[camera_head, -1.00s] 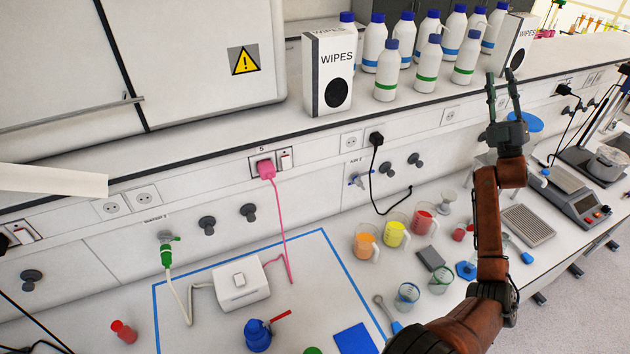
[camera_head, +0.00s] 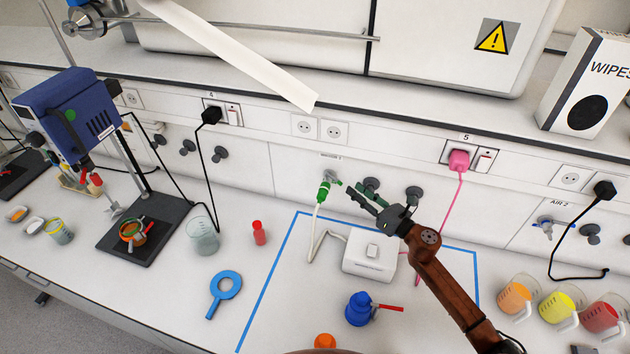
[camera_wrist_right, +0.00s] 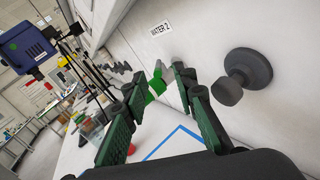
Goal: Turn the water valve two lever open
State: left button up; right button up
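The water valve two (camera_head: 333,178) is a small grey tap on the wall panel, with a green lever and a green hose fitting (camera_head: 323,192) below it. No contact with the lever is visible. My left gripper is out of view.
Grey round knobs (camera_head: 414,195) stick out right of the valve; one is close behind my right fingers and large in the wrist view (camera_wrist_right: 247,77). A white box (camera_head: 369,254) and a blue bottle (camera_head: 359,309) stand on the bench below. A blue stirrer (camera_head: 68,115) stands left.

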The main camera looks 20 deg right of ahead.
aim_at(335, 180)
jog(key=shift+n, duration=0.5)
jog(key=x, duration=0.3)
jog(key=p+x, duration=0.1)
jog(key=x, duration=0.1)
jog(key=a+f+x, duration=0.1)
jog(key=x, duration=0.2)
jog(key=shift+w+a, duration=0.25)
jog(key=shift+w, duration=0.2)
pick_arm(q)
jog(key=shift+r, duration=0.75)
pick_arm(e)
grip_shut()
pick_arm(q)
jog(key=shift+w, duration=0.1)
